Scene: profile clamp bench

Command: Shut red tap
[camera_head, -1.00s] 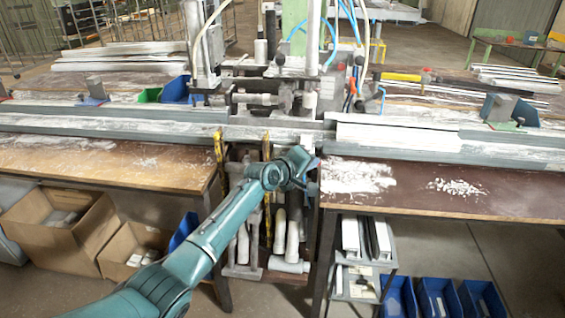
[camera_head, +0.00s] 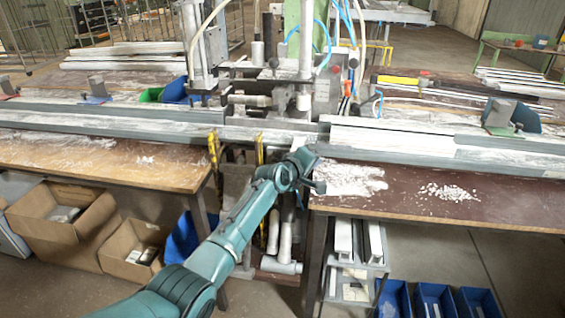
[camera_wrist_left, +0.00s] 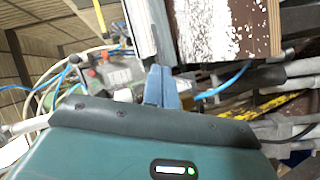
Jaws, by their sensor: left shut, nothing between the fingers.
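My left gripper (camera_wrist_left: 161,82) shows in the left wrist view with its blue-grey fingers together and nothing between them. In the head view my left arm ends at the gap between the two bench tops, in front of the clamp machine; the fingers (camera_head: 307,157) are mostly hidden by the wrist. I cannot make out a red tap for certain. A small orange-red spot (camera_head: 346,104) shows on the right side of the machine, beyond and above the gripper and apart from it. My right gripper is not in view.
Long pale profiles (camera_head: 390,138) lie along the bench in front of the machine. White chips lie on the right bench top (camera_head: 400,205). Blue hoses hang at the machine. Pipes and yellow-edged uprights (camera_head: 259,148) fill the gap below. Cardboard boxes and blue bins stand underneath.

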